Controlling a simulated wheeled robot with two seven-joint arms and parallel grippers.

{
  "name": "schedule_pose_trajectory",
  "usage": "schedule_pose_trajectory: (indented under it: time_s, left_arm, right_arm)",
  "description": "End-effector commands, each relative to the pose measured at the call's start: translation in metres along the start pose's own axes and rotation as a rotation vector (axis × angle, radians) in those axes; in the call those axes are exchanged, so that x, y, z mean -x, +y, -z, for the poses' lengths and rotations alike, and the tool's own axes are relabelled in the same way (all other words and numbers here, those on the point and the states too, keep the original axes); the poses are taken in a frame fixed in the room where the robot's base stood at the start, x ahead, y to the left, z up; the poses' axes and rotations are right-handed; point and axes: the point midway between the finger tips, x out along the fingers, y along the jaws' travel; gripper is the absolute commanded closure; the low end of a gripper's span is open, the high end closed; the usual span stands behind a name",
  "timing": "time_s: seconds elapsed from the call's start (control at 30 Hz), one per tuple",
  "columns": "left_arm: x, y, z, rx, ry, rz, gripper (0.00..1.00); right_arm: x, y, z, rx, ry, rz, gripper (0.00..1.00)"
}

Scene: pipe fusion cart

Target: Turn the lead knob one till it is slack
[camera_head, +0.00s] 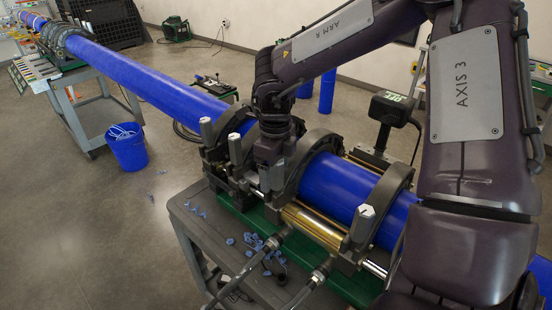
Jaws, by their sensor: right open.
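A pipe fusion machine holds a long blue pipe (338,186) in several dark ring clamps. Upright clamp knobs with pale metal ends stand along its near side: one at the left (206,130), one just right of it (235,148), and one at the right end (362,222). I cannot tell which is lead knob one. My right gripper (267,172) points down among the middle clamps, right of the two left knobs. It is open; its fingertips are dark against the clamps, and whether they touch a knob is hidden. My left gripper is not in view.
The machine sits on a grey cart (205,228) with blue shavings (255,242) and black hoses at its near edge. A blue bucket (127,148) stands on the floor by a far stand. A dark handled unit (392,108) rises behind the pipe.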

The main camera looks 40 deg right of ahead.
Motion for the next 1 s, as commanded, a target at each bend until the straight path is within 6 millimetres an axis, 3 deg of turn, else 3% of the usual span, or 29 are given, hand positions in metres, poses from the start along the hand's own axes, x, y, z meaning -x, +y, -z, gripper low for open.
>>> schedule_pose_trajectory:
  time_s: [0.07, 0.6, 1.0]
  left_arm:
    - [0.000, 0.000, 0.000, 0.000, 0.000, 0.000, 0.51]
    - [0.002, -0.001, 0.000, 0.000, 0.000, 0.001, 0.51]
    - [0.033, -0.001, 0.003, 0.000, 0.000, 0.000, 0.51]
  right_arm:
    - [0.002, -0.007, -0.001, -0.010, -0.006, 0.018, 0.00]
    - [0.004, -0.009, 0.001, -0.016, -0.003, 0.023, 0.00]
    - [0.048, -0.006, 0.000, -0.012, -0.005, 0.018, 0.00]
